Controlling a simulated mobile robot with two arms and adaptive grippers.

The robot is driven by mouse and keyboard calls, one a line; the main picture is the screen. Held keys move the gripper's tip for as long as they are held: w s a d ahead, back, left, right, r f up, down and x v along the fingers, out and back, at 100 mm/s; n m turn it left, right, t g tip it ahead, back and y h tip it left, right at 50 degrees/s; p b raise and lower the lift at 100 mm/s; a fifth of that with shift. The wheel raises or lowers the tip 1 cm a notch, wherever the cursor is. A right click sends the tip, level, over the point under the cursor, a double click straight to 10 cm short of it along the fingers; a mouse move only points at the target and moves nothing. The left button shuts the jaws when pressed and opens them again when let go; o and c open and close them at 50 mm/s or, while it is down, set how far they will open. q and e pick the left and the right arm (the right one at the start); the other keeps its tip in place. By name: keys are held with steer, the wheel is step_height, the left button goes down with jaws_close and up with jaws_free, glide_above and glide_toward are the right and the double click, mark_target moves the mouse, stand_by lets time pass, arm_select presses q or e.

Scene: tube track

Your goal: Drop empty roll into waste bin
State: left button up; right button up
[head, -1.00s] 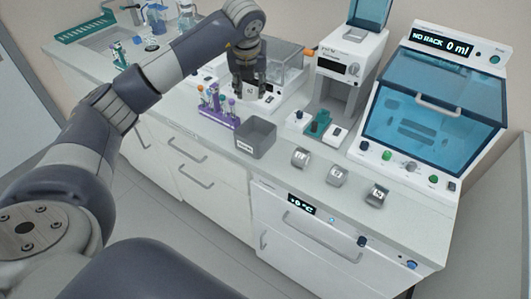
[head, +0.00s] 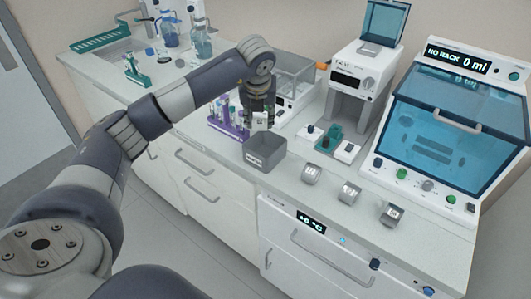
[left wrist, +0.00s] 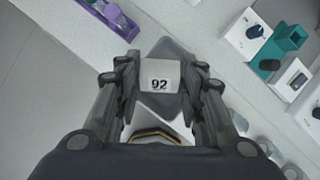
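My left gripper (head: 262,112) points down just behind and above the grey open-topped waste bin (head: 265,155) on the counter. In the left wrist view, its two fingers (left wrist: 160,80) are shut on a small white roll (left wrist: 160,76) marked "92". The bin (left wrist: 171,48) appears as a dark grey shape beyond and below the roll, partly hidden by the roll and fingers. In the head view the roll (head: 261,121) shows pale between the fingertips. I cannot tell its exact height above the bin. My right gripper is not in view.
A purple tube rack (head: 229,131) stands close left of the bin. Small silver blocks (head: 349,193) line the front edge at right. A white machine with a teal block (head: 332,137) and a blue-lidded cabinet (head: 440,125) stand to the right.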

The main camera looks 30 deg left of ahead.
arm_select(q)
steer(key=o, duration=0.5)
steer(key=shift+c, duration=0.2)
steer(key=v, duration=1.2)
steer(key=shift+d, duration=0.1)
